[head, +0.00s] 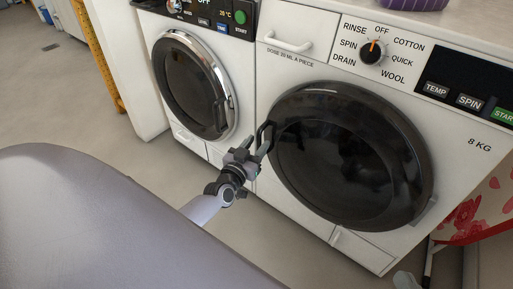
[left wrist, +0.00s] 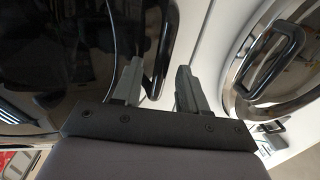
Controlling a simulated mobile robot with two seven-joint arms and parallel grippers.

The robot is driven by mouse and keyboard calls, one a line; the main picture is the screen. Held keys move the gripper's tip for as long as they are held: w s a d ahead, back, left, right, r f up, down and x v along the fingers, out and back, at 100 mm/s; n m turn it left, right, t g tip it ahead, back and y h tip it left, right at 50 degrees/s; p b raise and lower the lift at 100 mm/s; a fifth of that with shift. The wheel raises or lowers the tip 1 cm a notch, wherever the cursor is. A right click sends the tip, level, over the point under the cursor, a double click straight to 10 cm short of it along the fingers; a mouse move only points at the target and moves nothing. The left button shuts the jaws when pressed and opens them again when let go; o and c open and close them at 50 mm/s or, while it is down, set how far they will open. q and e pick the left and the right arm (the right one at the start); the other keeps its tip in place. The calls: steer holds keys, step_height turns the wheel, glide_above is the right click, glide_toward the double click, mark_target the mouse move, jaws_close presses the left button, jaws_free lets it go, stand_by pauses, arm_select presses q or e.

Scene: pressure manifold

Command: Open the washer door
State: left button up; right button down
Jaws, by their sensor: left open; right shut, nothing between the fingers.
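The washer (head: 465,130) is the white machine on the right in the head view, with a programme dial marked RINSE, SPIN and DRAIN. Its round black glass door (head: 345,155) looks shut. The dark door handle (left wrist: 164,45) is at the door's left edge. My left gripper (head: 264,140) is at that edge, its fingers pointing at the handle. In the left wrist view my left gripper (left wrist: 158,68) is open, one finger on each side of the handle; I cannot tell whether they touch it. My right gripper is not in view.
A second white machine (head: 243,75) with a chrome-ringed round door (head: 196,85) stands to the left. A detergent drawer (head: 297,30) is above the washer door. A red floral cloth (head: 478,215) hangs at the right. Bare floor (head: 50,95) lies at the left.

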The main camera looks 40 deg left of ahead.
arm_select(q)
steer(key=shift+w, duration=0.25)
jaws_close()
steer(key=shift+s, duration=0.2)
